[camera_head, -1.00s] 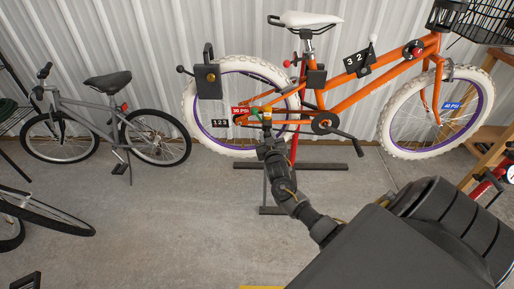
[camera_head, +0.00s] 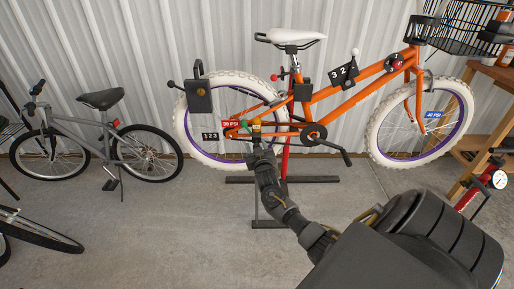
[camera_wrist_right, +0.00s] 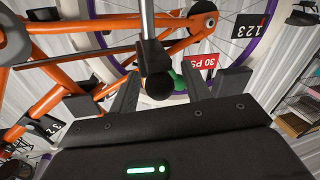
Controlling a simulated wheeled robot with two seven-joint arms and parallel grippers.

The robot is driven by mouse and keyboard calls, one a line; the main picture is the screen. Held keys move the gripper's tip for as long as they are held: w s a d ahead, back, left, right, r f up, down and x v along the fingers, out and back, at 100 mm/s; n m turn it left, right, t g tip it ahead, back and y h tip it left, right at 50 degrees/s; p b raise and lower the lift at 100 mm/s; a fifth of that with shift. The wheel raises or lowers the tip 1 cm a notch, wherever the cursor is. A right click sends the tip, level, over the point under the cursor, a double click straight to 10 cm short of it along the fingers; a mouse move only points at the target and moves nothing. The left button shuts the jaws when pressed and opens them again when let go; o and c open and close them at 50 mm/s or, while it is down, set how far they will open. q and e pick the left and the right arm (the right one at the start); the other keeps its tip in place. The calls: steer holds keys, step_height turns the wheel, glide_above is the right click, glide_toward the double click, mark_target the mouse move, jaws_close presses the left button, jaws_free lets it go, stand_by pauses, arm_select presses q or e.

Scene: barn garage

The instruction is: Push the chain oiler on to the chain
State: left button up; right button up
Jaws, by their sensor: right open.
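The orange bicycle (camera_head: 352,101) stands on a repair stand with its chain (camera_head: 283,134) running from the rear hub to the crank. A small yellow and green part, probably the chain oiler (camera_head: 256,121), shows beside the rear wheel just beyond my right gripper (camera_head: 256,137). In the right wrist view, my open right gripper (camera_wrist_right: 161,90) has a finger on each side of a round black knob (camera_wrist_right: 159,87). Behind the knob is a black block on a metal rod, with yellow and green bits partly hidden. Contact between fingers and knob cannot be told. My left gripper is out of view.
A grey bicycle (camera_head: 128,150) stands at left, and another wheel (camera_head: 35,232) lies into view below it. The repair stand's foot (camera_head: 270,180) is on the floor. A wooden shelf (camera_head: 487,130) and gauge pump (camera_head: 490,182) are at right.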

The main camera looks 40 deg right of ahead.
steer(key=shift+s+a, duration=0.15)
steer(key=shift+s, duration=0.05)
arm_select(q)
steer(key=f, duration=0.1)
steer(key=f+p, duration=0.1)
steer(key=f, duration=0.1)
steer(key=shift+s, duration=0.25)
arm_select(e)
steer(key=v, duration=1)
steer(key=shift+s, duration=0.2)
steer(key=shift+f, duration=0.15)
